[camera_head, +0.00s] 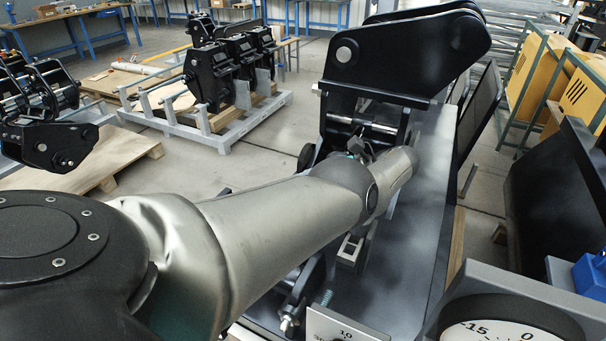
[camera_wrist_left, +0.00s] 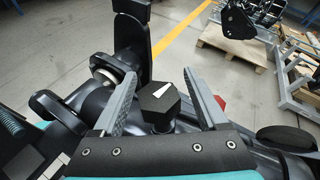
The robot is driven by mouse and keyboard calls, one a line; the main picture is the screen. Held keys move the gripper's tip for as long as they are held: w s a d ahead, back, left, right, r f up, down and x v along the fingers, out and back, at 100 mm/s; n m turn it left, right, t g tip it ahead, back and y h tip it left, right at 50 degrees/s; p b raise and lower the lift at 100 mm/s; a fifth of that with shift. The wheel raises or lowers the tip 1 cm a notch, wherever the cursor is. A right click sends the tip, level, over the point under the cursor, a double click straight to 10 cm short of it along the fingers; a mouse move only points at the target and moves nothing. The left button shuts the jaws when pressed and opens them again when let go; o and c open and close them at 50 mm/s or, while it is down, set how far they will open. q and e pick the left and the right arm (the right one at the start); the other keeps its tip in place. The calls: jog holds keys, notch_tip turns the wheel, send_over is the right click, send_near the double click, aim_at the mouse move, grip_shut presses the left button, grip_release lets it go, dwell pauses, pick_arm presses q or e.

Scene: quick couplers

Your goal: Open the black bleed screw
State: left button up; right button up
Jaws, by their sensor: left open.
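The black bleed screw (camera_wrist_left: 158,103) shows in the left wrist view as a dark hexagonal head with a white wedge mark on top. My left gripper (camera_wrist_left: 160,76) is open, with one grey finger on each side of the screw head. Gaps show between the head and both fingers, so it is not clamped. In the head view my left arm reaches across the middle to the black coupler (camera_head: 400,55); its own wrist hides the fingers and the screw there. My right gripper is in neither view.
Black coupler parts and a round pin (camera_wrist_left: 108,68) lie close to the left finger. A small red part (camera_wrist_left: 219,103) is beside the right finger. A gauge dial (camera_head: 515,331) stands at the lower right. Other couplers (camera_head: 225,65) sit on pallets at the back left.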

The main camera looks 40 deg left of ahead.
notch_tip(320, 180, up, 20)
jog(key=p, duration=1.9)
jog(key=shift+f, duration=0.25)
